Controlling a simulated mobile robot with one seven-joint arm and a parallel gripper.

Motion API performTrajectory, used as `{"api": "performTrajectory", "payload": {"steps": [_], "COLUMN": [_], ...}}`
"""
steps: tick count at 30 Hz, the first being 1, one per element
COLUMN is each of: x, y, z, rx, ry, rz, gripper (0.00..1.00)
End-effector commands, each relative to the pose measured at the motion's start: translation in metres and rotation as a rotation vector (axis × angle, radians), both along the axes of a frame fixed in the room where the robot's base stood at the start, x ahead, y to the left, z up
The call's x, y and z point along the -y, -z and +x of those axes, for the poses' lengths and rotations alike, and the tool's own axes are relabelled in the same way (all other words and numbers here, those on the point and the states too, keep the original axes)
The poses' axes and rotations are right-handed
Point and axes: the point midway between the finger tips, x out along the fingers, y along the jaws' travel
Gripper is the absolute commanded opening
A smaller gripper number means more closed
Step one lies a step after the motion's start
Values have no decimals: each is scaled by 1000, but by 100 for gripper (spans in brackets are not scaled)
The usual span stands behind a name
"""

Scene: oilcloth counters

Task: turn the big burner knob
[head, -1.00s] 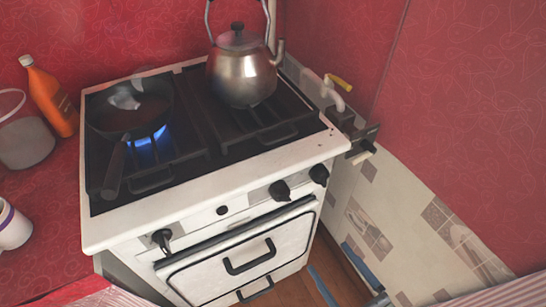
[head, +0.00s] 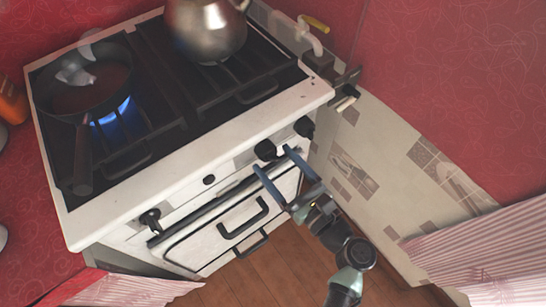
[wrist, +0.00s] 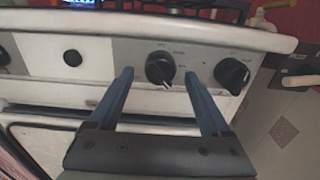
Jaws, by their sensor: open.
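The white stove's front panel carries black knobs: one at the left (head: 150,217), one right of centre (head: 266,150) and one at the right end (head: 304,126). I cannot tell by markings which serves the big burner. My gripper (head: 273,160) is open and empty, with blue fingers pointing at the panel. In the wrist view, the right-of-centre knob (wrist: 160,68) shows between the fingertips, with a gap on both sides. Its pale pointer mark slants down to the right. The right-end knob (wrist: 231,75) is outside the right finger.
A dark pan (head: 88,88) sits over a blue flame (head: 112,112) at the left. A metal kettle (head: 207,28) stands on the back right. The oven door handle (head: 243,218) sticks out below the panel. A tiled wall (head: 385,180) closes the right side.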

Motion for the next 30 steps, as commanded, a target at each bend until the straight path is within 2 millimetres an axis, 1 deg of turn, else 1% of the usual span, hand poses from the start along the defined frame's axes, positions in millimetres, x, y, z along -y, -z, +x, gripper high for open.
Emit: {"api": "performTrajectory", "payload": {"steps": [3,6,14,15,17,18,20,21,23,24,28,30], "x": [-7,-10,-10,-10,-10,-10,-10,-10,-10,-10,-10,-10], "y": [0,0,0,0,0,0,0,0,0,0,0,0], "z": [10,13,14,14,14,14,14,14,14,14,14,14], "rx": [0,-1,-1,-1,-1,-1,-1,-1,-1,-1,-1,-1], "ry": [-2,0,0,0,0,0,0,0,0,0,0,0], "rz": [0,-1,-1,-1,-1,-1,-1,-1,-1,-1,-1,-1], "gripper": [82,82,82,78,68,60,50,42,32,24,1,0]}}
